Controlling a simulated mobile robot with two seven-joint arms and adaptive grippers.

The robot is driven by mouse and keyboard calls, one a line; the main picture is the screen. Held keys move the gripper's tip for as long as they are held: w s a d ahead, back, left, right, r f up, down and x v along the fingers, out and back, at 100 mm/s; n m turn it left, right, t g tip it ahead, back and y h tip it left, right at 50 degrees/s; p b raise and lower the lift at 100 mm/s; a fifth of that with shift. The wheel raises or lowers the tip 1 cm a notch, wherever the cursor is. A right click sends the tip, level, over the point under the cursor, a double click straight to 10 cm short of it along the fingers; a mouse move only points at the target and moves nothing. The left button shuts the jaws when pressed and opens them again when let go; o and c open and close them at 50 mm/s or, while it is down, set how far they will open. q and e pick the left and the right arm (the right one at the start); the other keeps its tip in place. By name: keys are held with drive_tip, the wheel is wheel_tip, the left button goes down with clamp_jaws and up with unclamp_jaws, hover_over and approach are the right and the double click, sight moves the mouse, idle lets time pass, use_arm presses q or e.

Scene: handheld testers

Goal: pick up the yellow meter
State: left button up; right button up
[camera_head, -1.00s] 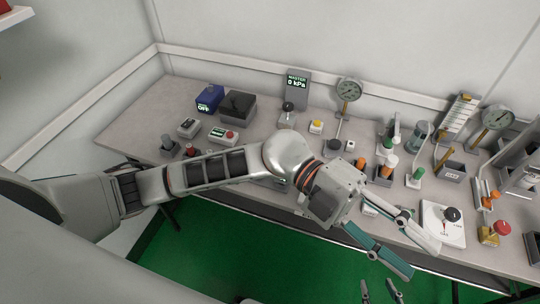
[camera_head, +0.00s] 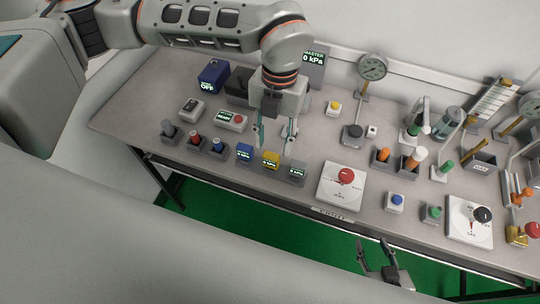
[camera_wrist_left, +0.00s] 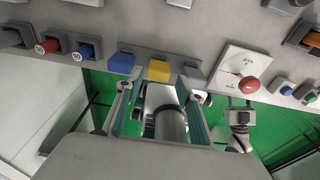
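The yellow meter (camera_head: 270,159) stands on the front part of the table, between a blue meter (camera_head: 244,152) and a grey meter (camera_head: 297,171). In the left wrist view the yellow meter (camera_wrist_left: 159,70) lies ahead, centred between the fingers. My left gripper (camera_head: 275,135) is open and empty, with its fingers pointing down above and slightly behind the meter. The fingers also show in the left wrist view (camera_wrist_left: 160,95), one on each side. I see no contact with the meter. My right gripper (camera_head: 376,250) is open and empty in front of the table edge.
A white panel with a red knob (camera_head: 345,177) lies to the right of the meters. Plugs and a blue box (camera_head: 212,76) stand to the left. Gauges, bottles and tubes crowd the right side. The neighbouring meters stand close on both sides of the yellow one.

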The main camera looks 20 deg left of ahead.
sight(271, 155)
use_arm(q)
drive_tip(key=f, duration=0.2)
drive_tip(key=s+f, duration=0.1)
drive_tip(key=f, duration=0.2)
drive_tip(key=shift+s+a+f, duration=0.1)
drive_tip(key=shift+a+f, duration=0.05)
drive_tip(key=shift+f, duration=0.5)
drive_tip(key=c, duration=0.9)
